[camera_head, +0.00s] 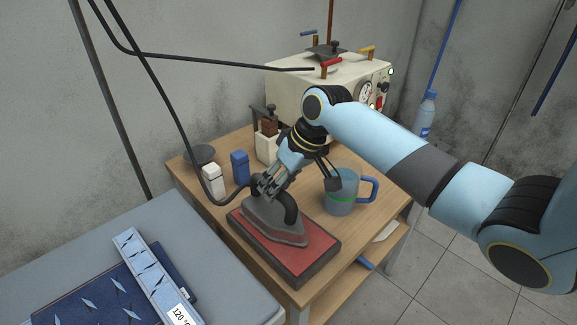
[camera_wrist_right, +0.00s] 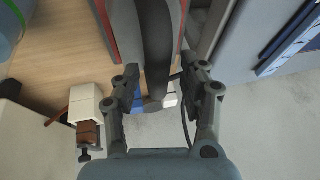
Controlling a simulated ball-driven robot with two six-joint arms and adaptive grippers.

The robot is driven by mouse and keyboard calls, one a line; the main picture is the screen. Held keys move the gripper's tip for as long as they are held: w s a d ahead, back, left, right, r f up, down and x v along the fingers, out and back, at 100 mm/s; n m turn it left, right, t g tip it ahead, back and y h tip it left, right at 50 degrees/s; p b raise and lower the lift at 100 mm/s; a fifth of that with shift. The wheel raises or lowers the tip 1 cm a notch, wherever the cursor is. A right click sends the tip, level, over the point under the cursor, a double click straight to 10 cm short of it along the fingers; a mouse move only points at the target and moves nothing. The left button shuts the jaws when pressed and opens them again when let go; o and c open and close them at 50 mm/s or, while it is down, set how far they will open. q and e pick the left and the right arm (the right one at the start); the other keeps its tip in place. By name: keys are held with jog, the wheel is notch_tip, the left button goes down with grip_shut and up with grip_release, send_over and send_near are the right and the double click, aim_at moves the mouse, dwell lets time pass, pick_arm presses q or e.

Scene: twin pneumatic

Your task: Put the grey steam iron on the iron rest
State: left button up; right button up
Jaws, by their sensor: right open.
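The grey steam iron (camera_head: 275,226) sits flat on the iron rest (camera_head: 311,262), a red pad with a dark rim on the wooden table. My right gripper (camera_head: 268,186) is at the back end of the iron's dark handle. In the right wrist view, the open fingers of my right gripper (camera_wrist_right: 163,88) stand on either side of the iron's handle (camera_wrist_right: 156,48), with gaps visible beside it. A red strip of the iron rest (camera_wrist_right: 104,32) shows there too. The iron's far side is partly hidden by the gripper. My left gripper is in neither view.
A blue-grey mug (camera_head: 342,197) stands right of the gripper. A blue box (camera_head: 240,168), a white box (camera_head: 213,181) and a cream holder (camera_head: 266,147) stand behind. A dark hose (camera_head: 178,132) runs down to the iron. A padded board (camera_head: 190,225) with folded cloth lies left.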

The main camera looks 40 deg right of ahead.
jog(key=v, duration=0.9)
jog(key=shift+r, duration=0.3)
jog(key=shift+s+d, duration=0.1)
jog(key=shift+s, duration=0.05)
